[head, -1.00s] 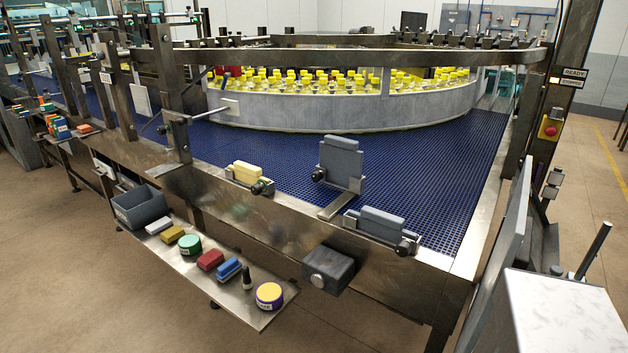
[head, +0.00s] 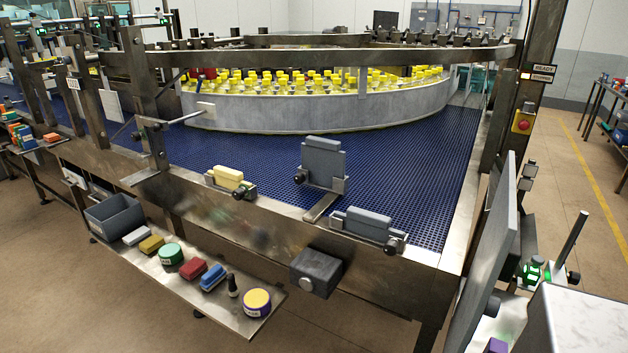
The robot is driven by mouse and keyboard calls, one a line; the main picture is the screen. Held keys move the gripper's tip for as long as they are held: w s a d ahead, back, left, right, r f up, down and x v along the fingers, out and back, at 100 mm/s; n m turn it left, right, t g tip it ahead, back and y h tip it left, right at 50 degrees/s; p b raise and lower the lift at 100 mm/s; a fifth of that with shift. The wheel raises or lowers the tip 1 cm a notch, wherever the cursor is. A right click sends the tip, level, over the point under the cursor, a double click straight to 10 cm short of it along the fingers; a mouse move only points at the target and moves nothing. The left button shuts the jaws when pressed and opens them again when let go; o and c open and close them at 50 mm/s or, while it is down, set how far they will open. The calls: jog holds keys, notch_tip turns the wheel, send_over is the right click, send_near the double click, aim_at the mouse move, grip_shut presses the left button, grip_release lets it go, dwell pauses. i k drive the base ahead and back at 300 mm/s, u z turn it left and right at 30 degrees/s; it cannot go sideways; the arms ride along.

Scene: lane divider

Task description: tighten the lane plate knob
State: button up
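A tall grey plate (head: 322,158) stands upright in a metal bracket on the near part of the blue conveyor, probably the lane plate. A dark round knob (head: 299,178) sits at the lower left of its bracket; how tight it is cannot be told. A lower grey block (head: 366,220) sits in a holder on the front rail to the right, with a dark knob (head: 392,246) at its right end. A yellow block (head: 229,174) sits in a similar holder to the left, with its own knob (head: 239,193). My gripper is not in view.
A shelf (head: 226,308) below the rail holds a grey bin (head: 113,216), coloured blocks and round tins. A dark box (head: 315,270) juts from the frame's front. A tilted grey panel (head: 493,251) stands at right. Yellow-capped bottles (head: 318,85) fill the curved enclosure behind. Floor in front is open.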

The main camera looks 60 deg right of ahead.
aim_at(300, 178)
jog(key=z, duration=0.4)
jog(key=k, duration=1.25)
jog(key=u, duration=0.75)
jog(key=i, duration=1)
